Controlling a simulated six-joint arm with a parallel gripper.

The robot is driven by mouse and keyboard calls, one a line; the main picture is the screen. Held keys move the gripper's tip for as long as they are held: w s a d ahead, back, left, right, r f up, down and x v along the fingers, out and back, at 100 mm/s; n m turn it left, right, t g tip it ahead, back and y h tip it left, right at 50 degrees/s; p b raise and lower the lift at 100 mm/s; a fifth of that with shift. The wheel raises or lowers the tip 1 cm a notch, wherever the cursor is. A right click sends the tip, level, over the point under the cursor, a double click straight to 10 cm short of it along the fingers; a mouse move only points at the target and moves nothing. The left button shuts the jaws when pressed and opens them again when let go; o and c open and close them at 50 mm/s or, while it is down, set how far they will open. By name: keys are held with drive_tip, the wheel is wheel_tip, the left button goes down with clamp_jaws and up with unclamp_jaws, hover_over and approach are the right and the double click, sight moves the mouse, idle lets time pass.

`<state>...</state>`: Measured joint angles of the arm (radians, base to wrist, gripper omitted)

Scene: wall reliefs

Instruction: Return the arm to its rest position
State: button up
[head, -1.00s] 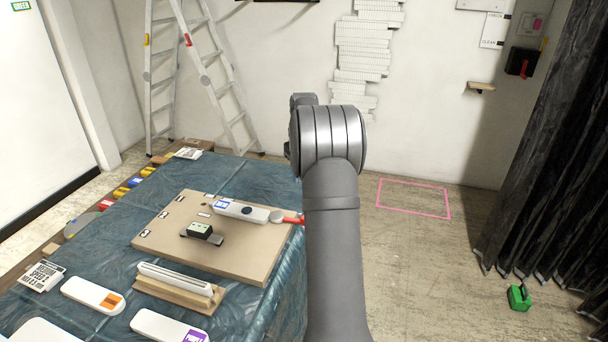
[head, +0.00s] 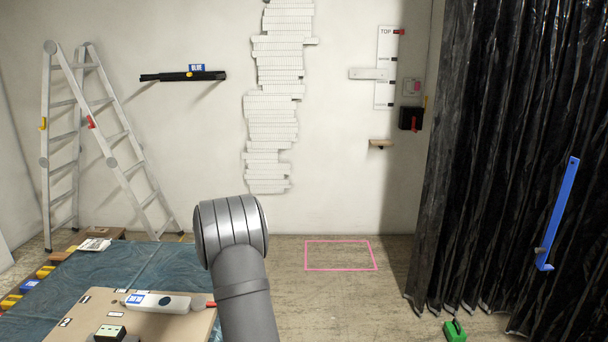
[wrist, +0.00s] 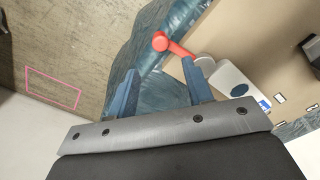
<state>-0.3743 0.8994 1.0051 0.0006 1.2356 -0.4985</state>
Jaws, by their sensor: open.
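My gripper (wrist: 160,90) shows in the wrist view with its two blue-grey fingers apart and nothing between them. It is above the edge of the blue-draped table, beside a white device with a red lever (wrist: 172,45). I cannot tell the height of the gap between them. In the head view my grey arm (head: 240,270) rises from the bottom middle and its rounded joint hides what lies behind it. The gripper itself does not show in the head view.
A board (head: 165,328) on the blue-draped table (head: 120,268) bears the white device (head: 158,303). A pink outline (head: 340,269) marks bare floor. Black curtains (head: 490,150), a blue hooked bar (head: 558,215) and a green block (head: 454,330) are at right.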

wheel_tip(320, 180, down, 9)
drive_tip(key=shift+r, duration=0.1)
idle(0.5)
